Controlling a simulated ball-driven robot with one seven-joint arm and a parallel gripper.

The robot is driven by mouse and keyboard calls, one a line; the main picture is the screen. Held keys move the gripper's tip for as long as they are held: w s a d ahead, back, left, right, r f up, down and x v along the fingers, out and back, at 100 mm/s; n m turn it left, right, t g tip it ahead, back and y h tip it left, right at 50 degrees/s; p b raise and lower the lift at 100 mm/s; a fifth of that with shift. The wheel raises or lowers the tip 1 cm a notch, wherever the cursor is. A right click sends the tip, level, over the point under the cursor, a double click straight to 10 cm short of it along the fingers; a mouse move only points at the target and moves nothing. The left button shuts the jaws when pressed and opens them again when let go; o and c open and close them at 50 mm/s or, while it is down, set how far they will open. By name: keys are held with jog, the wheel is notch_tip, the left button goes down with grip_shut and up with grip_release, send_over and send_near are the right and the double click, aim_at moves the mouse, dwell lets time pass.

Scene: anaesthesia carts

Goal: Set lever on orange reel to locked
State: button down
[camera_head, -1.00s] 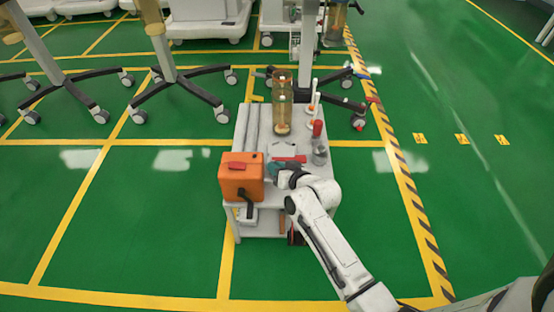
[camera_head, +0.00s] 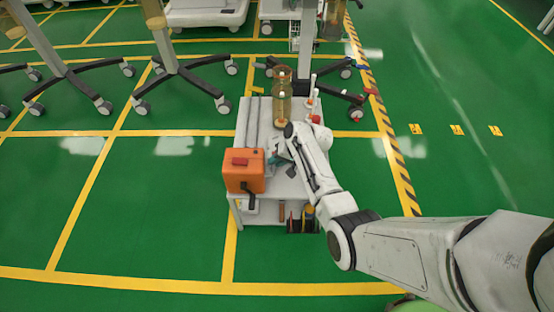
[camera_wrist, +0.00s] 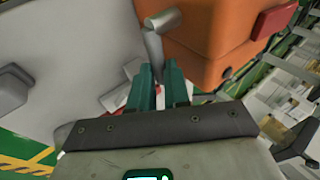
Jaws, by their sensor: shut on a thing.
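The orange reel (camera_head: 243,172) is a boxy orange case with a red piece on top, standing at the front left of a small grey cart. In the wrist view its orange side (camera_wrist: 208,40) fills the upper right. A grey metal lever (camera_wrist: 153,45) sticks out from that side, toward my fingers. My gripper (camera_wrist: 160,72) has teal fingers, closed around the lower end of the lever. In the head view my gripper (camera_head: 272,161) is close against the right side of the reel, and the lever is hidden there.
The cart's top (camera_head: 285,188) is bare at the front. A tall amber cylinder (camera_head: 282,98) stands at its back, with white and red items beside it. A black crank (camera_head: 249,200) hangs at the reel's front.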

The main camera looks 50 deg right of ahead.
jog(key=shift+f+g+y, duration=0.2)
jog(key=shift+g+y, duration=0.1)
dwell(0.4)
jog(key=c, duration=1.4)
grip_release()
jog(key=p+v, duration=0.3)
jog(key=v, duration=0.7)
jog(key=shift+s+d+r+p, duration=0.2)
jog(key=shift+r+p, duration=0.1)
jog(key=shift+p, duration=0.1)
